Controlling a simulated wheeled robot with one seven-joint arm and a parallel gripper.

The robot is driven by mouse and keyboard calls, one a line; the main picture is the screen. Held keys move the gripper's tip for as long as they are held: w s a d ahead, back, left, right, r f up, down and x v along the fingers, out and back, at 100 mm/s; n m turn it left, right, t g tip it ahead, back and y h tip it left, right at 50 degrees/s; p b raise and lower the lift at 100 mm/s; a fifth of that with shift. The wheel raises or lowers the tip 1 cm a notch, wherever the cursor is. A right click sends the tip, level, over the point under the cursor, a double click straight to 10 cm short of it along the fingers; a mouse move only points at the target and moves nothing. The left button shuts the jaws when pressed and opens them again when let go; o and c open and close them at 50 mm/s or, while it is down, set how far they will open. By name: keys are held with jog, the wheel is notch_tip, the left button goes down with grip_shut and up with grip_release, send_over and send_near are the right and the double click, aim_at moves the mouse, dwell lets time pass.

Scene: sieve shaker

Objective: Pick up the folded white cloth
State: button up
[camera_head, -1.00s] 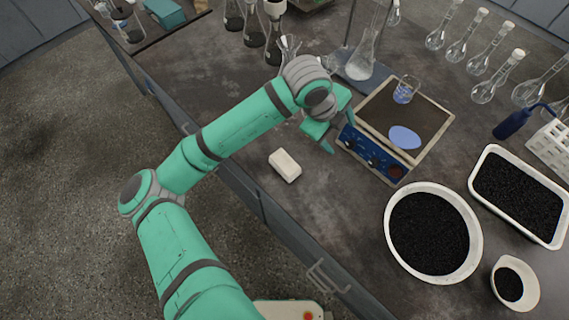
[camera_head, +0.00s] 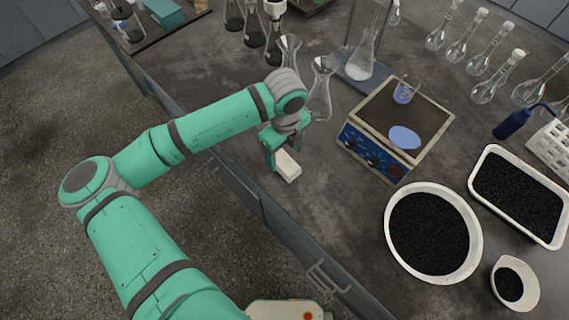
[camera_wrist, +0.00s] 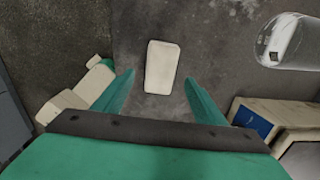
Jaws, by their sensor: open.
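The folded white cloth (camera_head: 288,167) is a small off-white block lying flat on the dark bench near its front edge. In the wrist view the cloth (camera_wrist: 161,67) lies just ahead of the fingertips, in line with the gap between them. My gripper (camera_head: 284,159) is over the cloth, with a finger showing to each side of it in the head view. In the wrist view my gripper (camera_wrist: 158,84) is open and empty, its two green fingers apart. Part of the cloth's upper end is hidden by the gripper in the head view.
A blue-fronted box (camera_head: 373,150) with a tan-rimmed dark top stands to the right, bearing a beaker (camera_head: 405,90) and a blue oval (camera_head: 404,138). Glass flasks (camera_head: 321,92) stand close behind the gripper. A round bowl of black grains (camera_head: 388,225) is at the lower right.

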aim_at(285, 162)
jog(key=shift+w+f, duration=0.1)
jog(key=shift+f, duration=2.55)
jog(key=shift+c, duration=0.4)
jog(key=c, duration=1.1)
jog(key=shift+o, duration=0.2)
